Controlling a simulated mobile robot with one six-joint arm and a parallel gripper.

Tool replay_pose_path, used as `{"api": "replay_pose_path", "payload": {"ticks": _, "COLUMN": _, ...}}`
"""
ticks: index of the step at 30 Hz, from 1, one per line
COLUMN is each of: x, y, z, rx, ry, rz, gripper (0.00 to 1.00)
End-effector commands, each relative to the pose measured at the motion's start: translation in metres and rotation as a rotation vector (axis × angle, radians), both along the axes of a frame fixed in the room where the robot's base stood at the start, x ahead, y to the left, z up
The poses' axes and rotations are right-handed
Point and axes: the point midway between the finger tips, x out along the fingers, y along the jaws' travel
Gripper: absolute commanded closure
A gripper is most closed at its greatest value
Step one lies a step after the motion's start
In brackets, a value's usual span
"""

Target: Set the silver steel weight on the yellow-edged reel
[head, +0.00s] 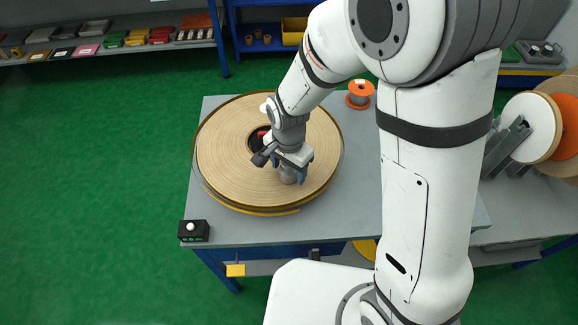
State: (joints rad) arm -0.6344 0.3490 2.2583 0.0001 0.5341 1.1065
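The yellow-edged reel (222,165) is a wide tan disc with a dark and yellow rim. It lies flat on the grey table, with a dark hole and something red at its centre. My gripper (289,171) points down over the reel's right front part, right of the hole. Its blue fingers are on both sides of the silver steel weight (288,177), a short grey cylinder, and look shut on it. The weight is upright, at or just above the reel's face; I cannot tell if it touches. My gripper hides its top.
The grey table (345,215) is bare right of the reel. An orange spool (360,93) stands at the back right. Shelves (110,43) line the back. Reels on a stand (525,128) are at right.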

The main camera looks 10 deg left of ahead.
Motion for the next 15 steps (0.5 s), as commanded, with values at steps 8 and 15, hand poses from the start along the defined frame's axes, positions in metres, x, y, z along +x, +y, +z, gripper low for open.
{"api": "replay_pose_path", "payload": {"ticks": 8, "x": 0.0, "y": 0.0, "z": 0.002, "rx": 0.0, "ry": 0.0, "rz": 0.001, "gripper": 0.36}}
{"api": "replay_pose_path", "payload": {"ticks": 15, "x": 0.001, "y": 0.001, "z": 0.033, "rx": 0.004, "ry": -0.005, "rz": 0.001, "gripper": 0.36}}
